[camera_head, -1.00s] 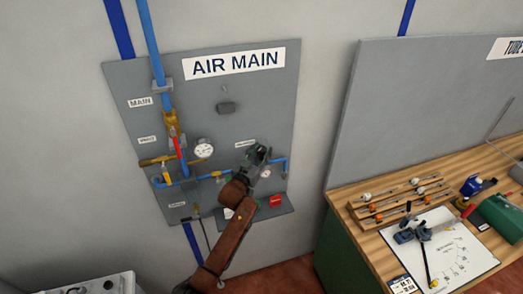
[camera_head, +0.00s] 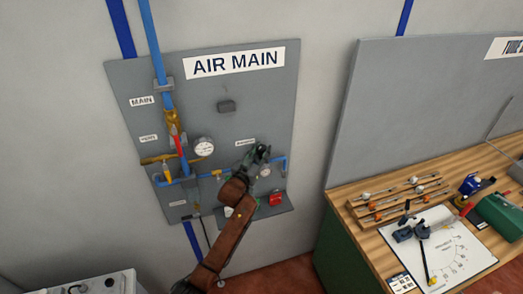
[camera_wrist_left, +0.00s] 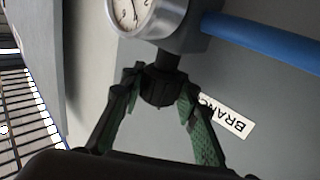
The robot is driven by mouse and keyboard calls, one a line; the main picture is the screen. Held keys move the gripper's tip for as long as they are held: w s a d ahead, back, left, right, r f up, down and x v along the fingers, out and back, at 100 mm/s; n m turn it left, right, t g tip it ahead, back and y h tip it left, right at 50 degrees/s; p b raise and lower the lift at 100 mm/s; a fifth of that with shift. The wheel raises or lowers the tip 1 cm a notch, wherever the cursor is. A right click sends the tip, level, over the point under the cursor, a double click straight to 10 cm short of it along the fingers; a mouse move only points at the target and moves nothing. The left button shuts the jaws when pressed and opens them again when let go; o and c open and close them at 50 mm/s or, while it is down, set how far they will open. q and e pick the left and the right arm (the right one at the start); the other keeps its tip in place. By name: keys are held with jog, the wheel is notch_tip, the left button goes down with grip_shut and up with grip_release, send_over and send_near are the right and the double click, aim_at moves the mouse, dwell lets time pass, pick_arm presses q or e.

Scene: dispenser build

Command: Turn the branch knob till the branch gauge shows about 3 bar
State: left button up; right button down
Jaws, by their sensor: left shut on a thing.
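The grey AIR MAIN board (camera_head: 262,100) is on the wall. My left gripper (camera_head: 257,154) is at its lower right, and its jaws are shut on the dark branch knob, which shows in the left wrist view (camera_wrist_left: 160,88) between the two green-padded fingers (camera_wrist_left: 160,92). The branch gauge (camera_wrist_left: 133,14) sits right beside the knob, cut off by the top edge of that view. It is small in the head view (camera_head: 265,170). Its needle reading is too cut off to tell. A BRANCH label (camera_wrist_left: 228,118) lies beside the fingers. My right gripper is not in view.
A larger gauge (camera_head: 204,147), a red-handled valve (camera_head: 179,146) and blue pipe (camera_head: 158,50) are left of my arm. A red item (camera_head: 276,199) rests on the ledge below. A wooden bench (camera_head: 375,244) with parts stands at the right.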

pick_arm(q)
jog(key=shift+r+m+h+p, duration=0.4)
jog(key=shift+r+m+h, duration=0.1)
jog(key=shift+r+h, duration=0.1)
jog(key=shift+d+m+g+h, duration=0.15)
jog(key=shift+m+g+h, duration=0.55)
jog(key=shift+g+h, duration=0.15)
jog(key=shift+f+m+g+h+b, duration=0.2)
jog(key=shift+m+g+h+b, duration=0.1)
jog(key=shift+h+b, duration=0.15)
jog(key=o, duration=0.9)
jog(key=shift+f, duration=0.15)
jog(key=shift+f, duration=0.1)
